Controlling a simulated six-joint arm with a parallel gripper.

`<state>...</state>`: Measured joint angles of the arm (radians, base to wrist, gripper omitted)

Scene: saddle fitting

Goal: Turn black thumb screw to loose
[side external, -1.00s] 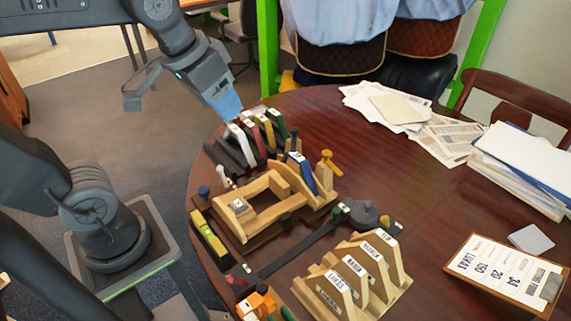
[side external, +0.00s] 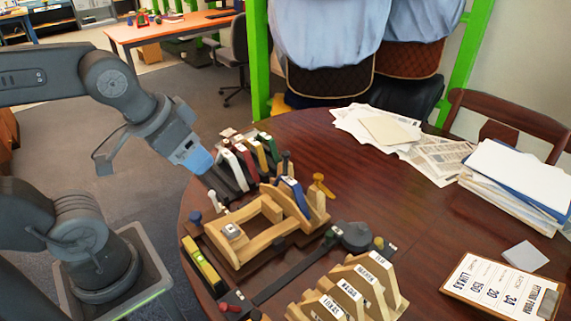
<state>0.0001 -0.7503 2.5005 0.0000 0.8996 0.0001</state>
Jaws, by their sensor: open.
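The wooden saddle fitting jig (side external: 262,238) stands on the table's left part. A dark thumb screw (side external: 279,244) shows small on its near side; I cannot tell how tight it is. Other knobs on the jig are white (side external: 212,197), blue (side external: 196,218) and yellow (side external: 320,182). My gripper (side external: 203,166), with a light blue end, is open and hangs just left of the rack of coloured clamp-like pieces, above and behind the white knob. It is apart from the dark screw. The gap between its fingers is not clear at this size.
The rack of coloured pieces (side external: 250,158) stands behind the jig. A yellow level (side external: 203,265) lies left of it. A black bar tool (side external: 300,266) and labelled wooden templates (side external: 355,290) are in front. Papers (side external: 390,130) and a clipboard (side external: 495,290) lie right; the table's middle right is clear.

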